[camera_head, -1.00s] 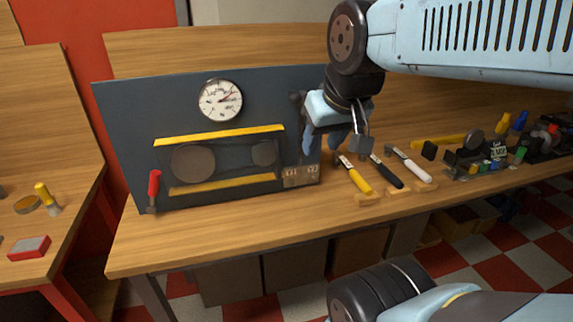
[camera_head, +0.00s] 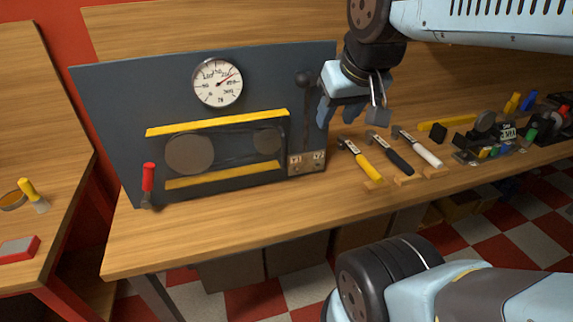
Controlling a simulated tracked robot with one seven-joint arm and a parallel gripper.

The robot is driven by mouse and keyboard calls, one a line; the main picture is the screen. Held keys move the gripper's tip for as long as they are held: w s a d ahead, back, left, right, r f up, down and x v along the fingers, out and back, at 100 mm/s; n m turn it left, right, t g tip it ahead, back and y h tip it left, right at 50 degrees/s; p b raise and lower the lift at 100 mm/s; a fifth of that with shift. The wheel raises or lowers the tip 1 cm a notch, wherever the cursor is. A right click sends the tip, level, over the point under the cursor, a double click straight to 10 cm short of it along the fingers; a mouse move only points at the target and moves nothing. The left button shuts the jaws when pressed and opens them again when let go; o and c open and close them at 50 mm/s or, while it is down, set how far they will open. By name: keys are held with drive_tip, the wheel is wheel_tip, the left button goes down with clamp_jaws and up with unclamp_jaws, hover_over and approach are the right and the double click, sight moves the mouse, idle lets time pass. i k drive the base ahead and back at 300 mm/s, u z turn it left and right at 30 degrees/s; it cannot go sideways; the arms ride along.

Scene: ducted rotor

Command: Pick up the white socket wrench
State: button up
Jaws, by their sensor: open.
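The white socket wrench (camera_head: 419,148) lies on the wooden bench, the rightmost of three similar tools. Its white handle points toward the front right and its metal head toward the back left. My gripper (camera_head: 349,117) is open and empty, above the bench and to the left of the white wrench. It is apart from all three tools.
A black-handled tool (camera_head: 391,155) and a yellow-handled tool (camera_head: 362,162) lie just left of the white one. A dark panel with a gauge (camera_head: 218,83) and a red-handled lever (camera_head: 148,178) stands left.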

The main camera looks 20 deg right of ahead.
sight(396, 130)
drive_tip(key=u, duration=0.85)
drive_tip(key=k, duration=1.2)
drive_tip(key=z, duration=1.45)
drive_tip(key=i, duration=0.6)
drive_tip(key=z, duration=0.05)
